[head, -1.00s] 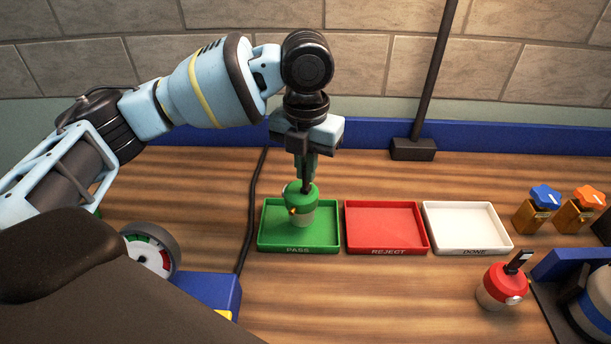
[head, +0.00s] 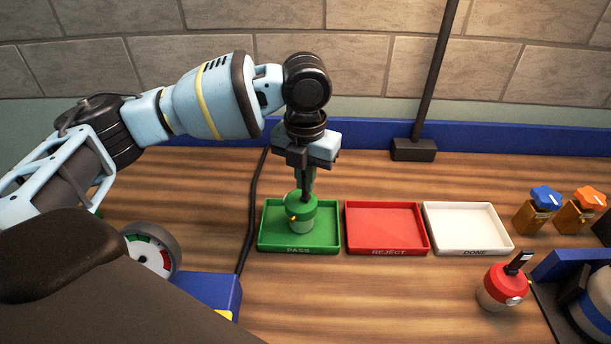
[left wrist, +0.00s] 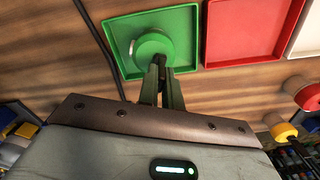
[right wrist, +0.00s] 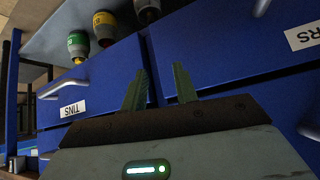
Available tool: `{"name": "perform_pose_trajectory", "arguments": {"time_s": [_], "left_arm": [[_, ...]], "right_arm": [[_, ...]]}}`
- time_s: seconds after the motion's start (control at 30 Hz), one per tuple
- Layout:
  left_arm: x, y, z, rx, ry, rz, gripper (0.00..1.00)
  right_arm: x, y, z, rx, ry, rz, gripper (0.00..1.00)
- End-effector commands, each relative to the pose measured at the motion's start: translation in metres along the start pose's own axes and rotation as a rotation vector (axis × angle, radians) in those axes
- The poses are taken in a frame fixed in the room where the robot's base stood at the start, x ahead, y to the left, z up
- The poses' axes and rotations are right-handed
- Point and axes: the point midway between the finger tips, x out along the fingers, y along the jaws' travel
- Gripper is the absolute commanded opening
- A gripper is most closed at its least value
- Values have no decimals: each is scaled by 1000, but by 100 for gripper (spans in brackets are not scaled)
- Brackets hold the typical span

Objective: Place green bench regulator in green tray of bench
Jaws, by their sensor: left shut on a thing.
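The green bench regulator (head: 301,214) is a small green-topped can in the head view, upright inside the green PASS tray (head: 270,240). My left gripper (head: 304,193) comes down from above and is shut on its top. The left wrist view also shows the regulator's round green top (left wrist: 154,50) at the fingertips, over the green tray (left wrist: 195,20). Its contact with the tray floor is hard to make out. My right gripper (right wrist: 160,88) is open and empty in the right wrist view, in front of blue drawers.
A red REJECT tray (head: 385,225) and a white DONE tray (head: 467,228) stand to the right of the green tray. A red regulator (head: 499,288) is at front right. Blue-knobbed (head: 538,211) and orange-knobbed (head: 582,212) valves stand behind. A black cable lies left of the green tray.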

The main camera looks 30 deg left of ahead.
Motion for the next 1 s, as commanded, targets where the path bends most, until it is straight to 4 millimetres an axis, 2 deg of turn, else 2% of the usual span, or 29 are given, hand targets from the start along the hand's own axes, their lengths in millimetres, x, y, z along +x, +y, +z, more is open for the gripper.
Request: {"name": "perform_pose_trajectory", "arguments": {"time_s": [0.17,0.2,0.33,0.6,0.73,0.87,1.0], "left_arm": [[3,0,0,0,-1,-1,0],[3,0,0,0,0,0,12],[3,0,0,0,1,0,28],[3,0,0,0,0,0,28],[-4,0,0,0,-1,-1,28],[-23,-1,1,0,-3,-2,28],[-52,-1,1,1,-3,-2,28]], "right_arm": [[0,0,-1,1,2,0,29],[0,0,-1,1,2,0,29],[0,-1,-1,5,2,1,29],[0,-3,-1,13,2,1,29],[0,-3,-1,12,2,1,29],[0,-2,-3,11,5,1,29],[-1,-2,-6,7,10,2,29]]}}
